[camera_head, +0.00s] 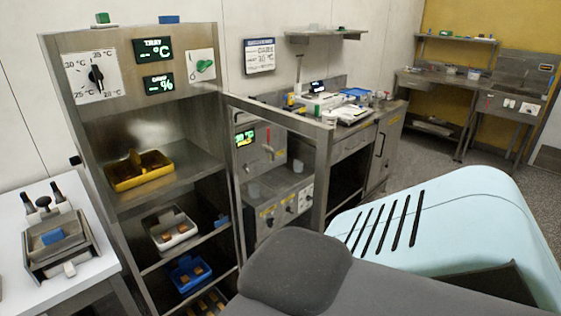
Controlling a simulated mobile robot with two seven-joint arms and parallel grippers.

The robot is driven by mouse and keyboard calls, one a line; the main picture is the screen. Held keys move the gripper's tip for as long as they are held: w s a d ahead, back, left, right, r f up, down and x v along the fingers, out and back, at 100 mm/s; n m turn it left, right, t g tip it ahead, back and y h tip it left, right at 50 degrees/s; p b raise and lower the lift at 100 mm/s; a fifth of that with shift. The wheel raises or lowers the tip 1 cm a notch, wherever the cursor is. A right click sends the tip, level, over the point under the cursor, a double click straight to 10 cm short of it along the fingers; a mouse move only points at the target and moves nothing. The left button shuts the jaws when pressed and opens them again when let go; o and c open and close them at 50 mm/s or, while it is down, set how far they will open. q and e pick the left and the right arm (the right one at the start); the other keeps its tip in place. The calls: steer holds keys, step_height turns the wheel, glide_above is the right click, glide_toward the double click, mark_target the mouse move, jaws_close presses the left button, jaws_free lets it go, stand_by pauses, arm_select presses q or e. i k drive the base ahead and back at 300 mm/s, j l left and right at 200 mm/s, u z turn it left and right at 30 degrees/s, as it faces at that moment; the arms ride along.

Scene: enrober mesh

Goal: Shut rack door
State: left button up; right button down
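The tall steel rack (180,95) stands at left centre, its front open to view. Its door (278,112) looks like a metal frame with a see-through middle. The door stands open, swung out from the rack's right side towards the right. On the rack's shelves are a yellow tray (140,172), a white tray (172,232) with brown pieces and a blue tray (188,272) with brown pieces. More brown pieces lie at the bottom, partly cut off. Neither of my grippers is in view. A large grey and light blue body covers the lower right, likely mine.
A white table (30,285) with a metal press-like device (62,245) stands left of the rack. Behind the door are a steel machine with knobs (288,205) and a counter with a scale (322,100). A sink unit (515,95) stands far right. Grey floor (430,150) lies clear between.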

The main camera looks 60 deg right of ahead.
mark_target(324, 133)
steer(key=l, duration=0.8)
steer(key=k+l, duration=0.15)
steer(key=l, duration=1.4)
steer(key=k+l, duration=0.15)
steer(key=l, duration=0.6)
